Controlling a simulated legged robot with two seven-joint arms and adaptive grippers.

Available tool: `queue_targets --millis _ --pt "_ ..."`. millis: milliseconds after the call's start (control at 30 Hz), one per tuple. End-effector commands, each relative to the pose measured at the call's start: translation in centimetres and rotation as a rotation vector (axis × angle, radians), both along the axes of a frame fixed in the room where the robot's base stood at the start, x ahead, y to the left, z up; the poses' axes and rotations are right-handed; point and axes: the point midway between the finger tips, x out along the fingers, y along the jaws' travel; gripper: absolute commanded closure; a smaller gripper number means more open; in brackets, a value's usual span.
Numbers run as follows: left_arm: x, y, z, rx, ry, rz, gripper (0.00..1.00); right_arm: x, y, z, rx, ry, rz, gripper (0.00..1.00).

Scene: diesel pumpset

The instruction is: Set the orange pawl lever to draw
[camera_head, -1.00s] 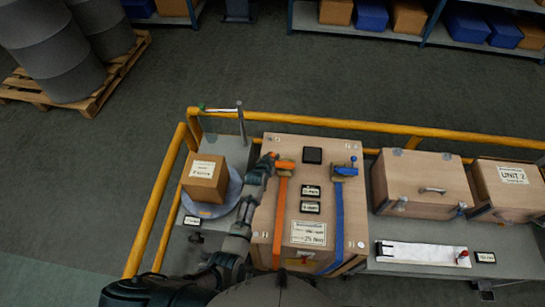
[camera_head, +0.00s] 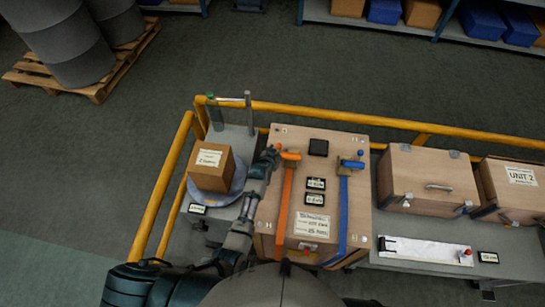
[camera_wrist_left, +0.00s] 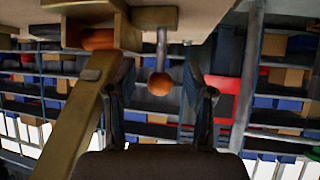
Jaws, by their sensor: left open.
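The wooden crate (camera_head: 330,180) carries an orange strap (camera_head: 284,205) with an orange lever piece (camera_head: 290,156) at its upper end. My left gripper (camera_head: 274,154) is at the left side of this orange piece. In the left wrist view an orange ball knob (camera_wrist_left: 160,84) on a grey stem sits between the spread fingers of my left gripper (camera_wrist_left: 161,100), with gaps on both sides. A tan bar (camera_wrist_left: 75,120) runs close by the left finger. The lever's exact setting cannot be told. My right gripper does not show.
A blue strap (camera_head: 343,215) with a blue lever (camera_head: 352,164) is on the same crate. A small cardboard box (camera_head: 211,167) on a round plate stands left of my arm. A yellow rail (camera_head: 400,124) runs behind. Other wooden cases (camera_head: 425,180) stand right.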

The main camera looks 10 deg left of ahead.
Motion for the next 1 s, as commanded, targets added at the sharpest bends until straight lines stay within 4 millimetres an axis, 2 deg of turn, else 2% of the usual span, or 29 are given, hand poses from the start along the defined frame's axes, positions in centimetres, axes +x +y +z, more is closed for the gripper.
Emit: queue_targets --millis 200,433,600,867,1000 --pt "-3.8 0.8 2.3 0.001 0.000 0.001 0.47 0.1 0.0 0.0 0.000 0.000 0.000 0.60" --pt "-6.9 1.5 4.3 0.002 0.002 0.000 0.47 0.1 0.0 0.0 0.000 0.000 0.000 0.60" --pt "-7.9 1.7 4.9 0.001 0.003 0.000 0.47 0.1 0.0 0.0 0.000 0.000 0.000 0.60" --pt "-7.9 1.7 5.0 0.001 0.003 0.000 0.47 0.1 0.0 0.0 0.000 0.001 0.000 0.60" --pt "-9.0 2.3 4.4 0.008 0.029 0.003 0.82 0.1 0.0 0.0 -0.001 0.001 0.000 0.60"
